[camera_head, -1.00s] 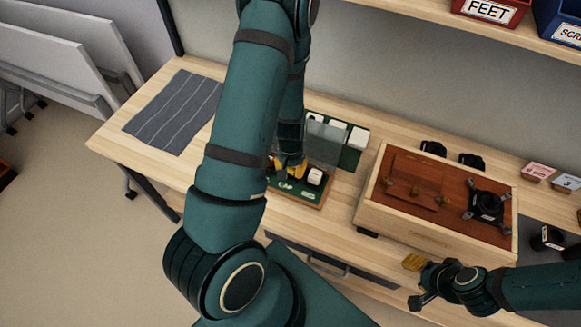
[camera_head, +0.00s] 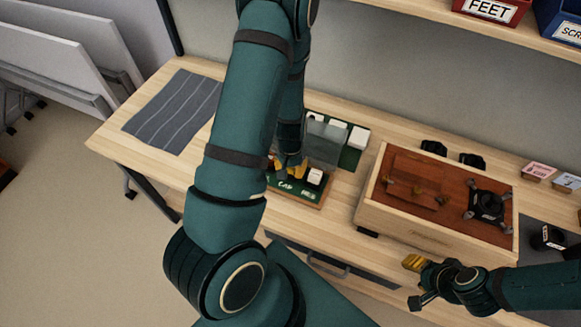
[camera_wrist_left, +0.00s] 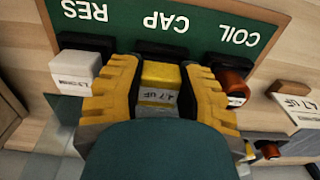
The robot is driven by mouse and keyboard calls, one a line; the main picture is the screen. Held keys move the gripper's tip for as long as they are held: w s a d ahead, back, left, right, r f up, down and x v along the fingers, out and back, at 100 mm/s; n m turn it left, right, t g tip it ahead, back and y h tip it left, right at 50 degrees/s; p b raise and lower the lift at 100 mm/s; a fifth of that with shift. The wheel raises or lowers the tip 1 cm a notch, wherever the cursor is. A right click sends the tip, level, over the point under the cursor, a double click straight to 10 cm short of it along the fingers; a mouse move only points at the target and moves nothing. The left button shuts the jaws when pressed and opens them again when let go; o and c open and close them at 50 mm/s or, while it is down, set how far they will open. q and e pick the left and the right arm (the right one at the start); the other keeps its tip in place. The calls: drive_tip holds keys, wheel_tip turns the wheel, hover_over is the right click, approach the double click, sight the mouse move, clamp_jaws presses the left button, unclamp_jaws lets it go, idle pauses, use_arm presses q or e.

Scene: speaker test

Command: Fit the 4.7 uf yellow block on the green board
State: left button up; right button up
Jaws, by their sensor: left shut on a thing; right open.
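The green board (camera_wrist_left: 120,14) shows RES, CAP and COIL upside down in the left wrist view; it also lies on the bench in the head view (camera_head: 309,195). My left gripper (camera_wrist_left: 160,88) is shut on the yellow block (camera_wrist_left: 160,76), with a finger on each side. The block is at the dark CAP holder (camera_wrist_left: 163,50); I cannot tell whether it is seated. The gripper's fingers also show over the board in the head view (camera_head: 288,167), where the arm partly hides the board. My right gripper (camera_head: 417,280) is open and empty near the bench's front edge.
A white block (camera_wrist_left: 82,70) sits at RES and a copper-coloured coil (camera_wrist_left: 232,84) at COIL, close beside my left fingers. A clear upright panel (camera_head: 325,142) stands behind the gripper. A wooden box (camera_head: 410,232) stands to the right. A grey striped mat (camera_head: 175,112) lies left.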

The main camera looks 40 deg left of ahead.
use_arm(q)
drive_tip(key=shift+f, duration=0.15)
use_arm(e)
drive_tip(key=shift+f, duration=0.15)
use_arm(q)
drive_tip(key=o, duration=1)
drive_tip(key=shift+o, duration=0.2)
wheel_tip(320, 180, up, 12)
use_arm(e)
drive_tip(key=shift+f, duration=0.15)
